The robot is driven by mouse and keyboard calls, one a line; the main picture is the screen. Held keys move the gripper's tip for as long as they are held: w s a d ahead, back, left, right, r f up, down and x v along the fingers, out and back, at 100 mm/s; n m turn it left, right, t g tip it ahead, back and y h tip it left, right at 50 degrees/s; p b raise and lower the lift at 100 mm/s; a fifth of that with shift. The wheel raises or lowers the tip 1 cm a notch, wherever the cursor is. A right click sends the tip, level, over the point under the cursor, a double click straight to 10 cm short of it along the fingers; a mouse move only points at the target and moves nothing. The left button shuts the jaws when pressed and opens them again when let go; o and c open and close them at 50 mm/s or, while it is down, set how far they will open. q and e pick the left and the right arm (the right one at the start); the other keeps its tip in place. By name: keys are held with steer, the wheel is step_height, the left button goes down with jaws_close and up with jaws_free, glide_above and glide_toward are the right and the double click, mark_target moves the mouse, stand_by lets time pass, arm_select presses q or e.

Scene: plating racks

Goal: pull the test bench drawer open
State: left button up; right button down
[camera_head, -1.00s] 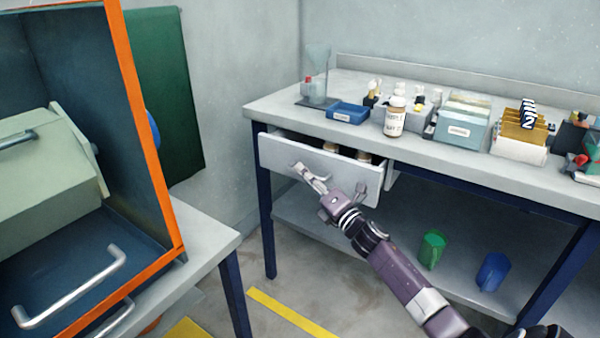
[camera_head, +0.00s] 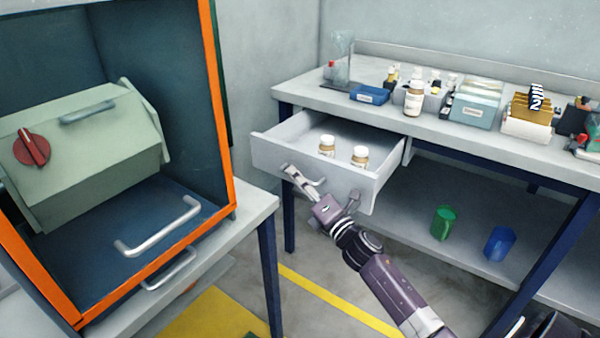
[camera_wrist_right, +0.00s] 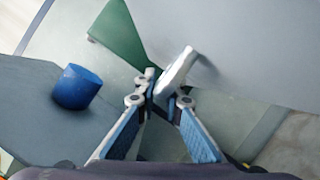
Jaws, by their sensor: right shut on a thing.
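The test bench drawer (camera_head: 312,172) is a pale grey drawer standing well out from under the bench top (camera_head: 440,128). Two small white-capped bottles (camera_head: 327,145) (camera_head: 360,156) stand inside it. My right gripper (camera_head: 296,180) is at the drawer's front face and is shut on the drawer handle (camera_head: 289,171). In the right wrist view the silver handle bar (camera_wrist_right: 178,70) shows at the fingertips (camera_wrist_right: 160,85), beside the grey drawer front. The left gripper is not in view.
An orange-edged cabinet (camera_head: 222,130) with a grey-green box (camera_head: 85,155) stands at the left on another table. Bottles and trays crowd the bench top. A green cup (camera_head: 444,222) and a blue cup (camera_head: 500,243) stand on the lower shelf. Floor shows between the tables.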

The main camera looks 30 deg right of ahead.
stand_by(0.3)
steer(key=c, duration=2.3)
jaws_free()
steer(key=shift+s, duration=0.1)
steer(key=v, duration=1.2)
